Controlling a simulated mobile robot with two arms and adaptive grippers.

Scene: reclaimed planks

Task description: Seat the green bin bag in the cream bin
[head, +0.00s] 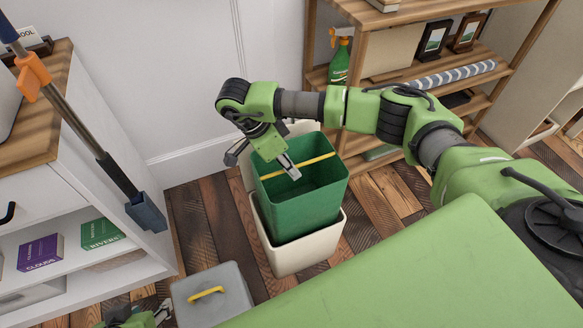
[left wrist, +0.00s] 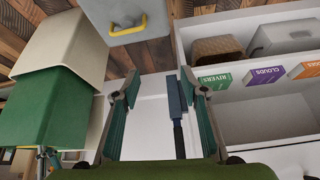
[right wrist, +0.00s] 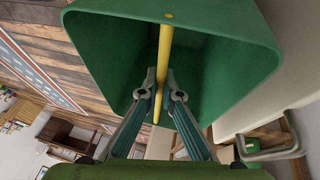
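The green bin bag (head: 300,205), a stiff open-topped liner with a yellow bar across its mouth, stands upright over the cream bin (head: 305,250). Its lower part is inside the bin, and much of its wall shows above the rim. The bag (left wrist: 55,110) and bin (left wrist: 65,45) also show in the left wrist view. My right gripper (head: 292,170) reaches into the mouth, its fingers closed around the yellow bar in the right wrist view (right wrist: 164,95). The bag's bottom is hidden. My left gripper (left wrist: 160,95) is open and empty, low at the left.
A grey box (head: 212,295) with a yellow handle stands on the plank floor left of the bin. A white shelf unit (head: 90,240) with books and a leaning blue-headed tool (head: 145,212) is at left. A wooden shelf (head: 480,85) stands behind at right.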

